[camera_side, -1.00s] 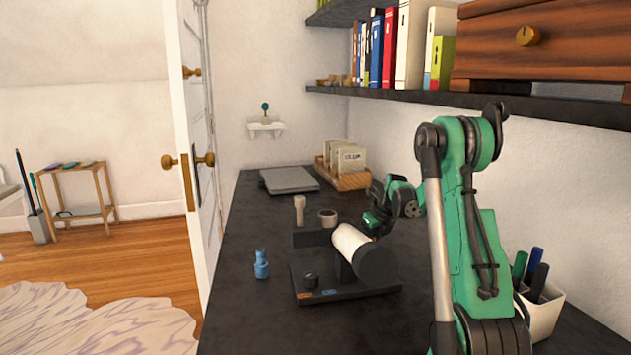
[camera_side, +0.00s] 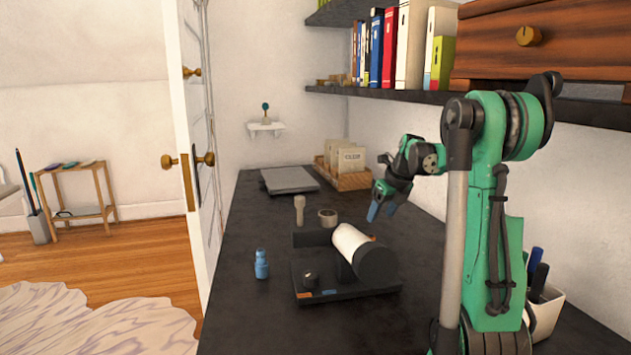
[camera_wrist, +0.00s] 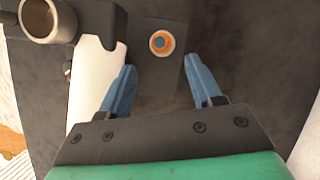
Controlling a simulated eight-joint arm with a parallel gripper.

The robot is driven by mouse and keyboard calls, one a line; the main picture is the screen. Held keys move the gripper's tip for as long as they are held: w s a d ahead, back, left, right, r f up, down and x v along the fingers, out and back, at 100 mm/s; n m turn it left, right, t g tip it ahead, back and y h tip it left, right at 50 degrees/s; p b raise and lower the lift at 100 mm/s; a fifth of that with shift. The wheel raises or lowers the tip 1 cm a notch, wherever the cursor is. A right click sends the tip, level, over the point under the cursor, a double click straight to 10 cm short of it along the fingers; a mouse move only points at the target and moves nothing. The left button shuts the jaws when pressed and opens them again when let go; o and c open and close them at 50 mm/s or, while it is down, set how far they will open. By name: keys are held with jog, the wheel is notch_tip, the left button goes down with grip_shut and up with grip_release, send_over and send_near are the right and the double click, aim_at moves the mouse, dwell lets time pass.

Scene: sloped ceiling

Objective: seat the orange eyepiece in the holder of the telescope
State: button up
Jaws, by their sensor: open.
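In the wrist view the orange eyepiece (camera_wrist: 154,43) shows from above as a pale-rimmed round piece with an orange ring and blue centre, over a dark plate. In the side view only a bit of orange (camera_side: 372,238) shows behind the telescope's tube. The telescope has a white tube (camera_side: 351,240) and dark base (camera_side: 345,292); its tube also shows in the wrist view (camera_wrist: 93,85). A grey ring-shaped cup (camera_side: 328,219), apparently the holder, looks empty (camera_wrist: 48,20). My gripper (camera_side: 380,212) is open and empty; its blue fingers (camera_wrist: 161,84) are spread, the eyepiece beyond their tips.
A blue eyepiece-like piece (camera_side: 261,265) stands left of the base. A pale upright piece (camera_side: 299,210) stands near the cup. A grey flat case (camera_side: 288,180) and wooden tray (camera_side: 352,181) lie at the back. A shelf (camera_side: 430,98) overhangs the right side. The table's left front is clear.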

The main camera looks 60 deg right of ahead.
jog(key=w+a+r+n, duration=0.1)
jog(key=a+n, duration=0.1)
jog(key=n, duration=0.1)
jog(key=w+a+r+n, duration=0.1)
jog(key=w+a+n, duration=0.1)
jog(key=a+n, duration=0.1)
jog(key=w+a+r+n, duration=0.1)
jog(key=a+n, duration=0.2)
jog(key=shift+w+a+r, duration=0.1)
jog(key=shift+w, duration=0.15)
jog(key=w+a+f+n+t+y, duration=0.1)
jog(key=a+n, duration=1.2)
jog(key=n, duration=0.3)
jog(key=w+a+f+n+t+y, duration=0.1)
jog(key=a+f+n+t, duration=0.1)
jog(key=a+n, duration=1)
jog(key=n, duration=0.5)
jog(key=shift+a+f+n, duration=0.3)
jog(key=shift+a, duration=0.1)
